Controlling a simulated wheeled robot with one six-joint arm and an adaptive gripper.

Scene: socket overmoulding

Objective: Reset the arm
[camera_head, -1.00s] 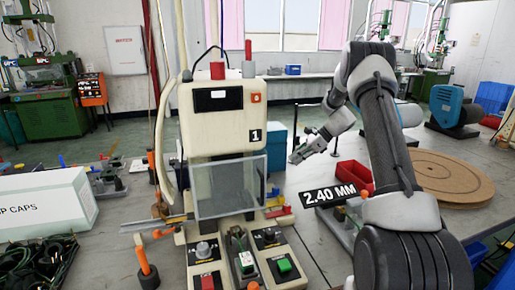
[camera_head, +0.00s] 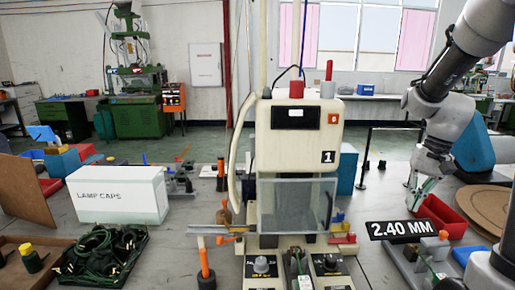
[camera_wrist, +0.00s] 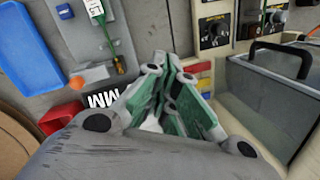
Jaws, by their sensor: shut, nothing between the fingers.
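My gripper (camera_head: 420,190) hangs at the right in the head view, pointing down beside the red bin (camera_head: 441,215). In the wrist view its green-padded fingers (camera_wrist: 170,95) are together with nothing between them. My grey arm comes in from the upper right of the head view. The cream moulding machine (camera_head: 299,140), marked 1, stands left of my gripper, clear of it. Its clear guard (camera_head: 297,205) is at the front, and the guard with its dark handle also shows in the wrist view (camera_wrist: 265,95).
A "2.40 MM" sign (camera_head: 401,228) and a small grey fixture (camera_head: 425,258) stand near the gripper. A round brown board (camera_head: 485,208) lies at the right. A lamp caps box (camera_head: 118,195) and a cable tray (camera_head: 103,250) are at the left.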

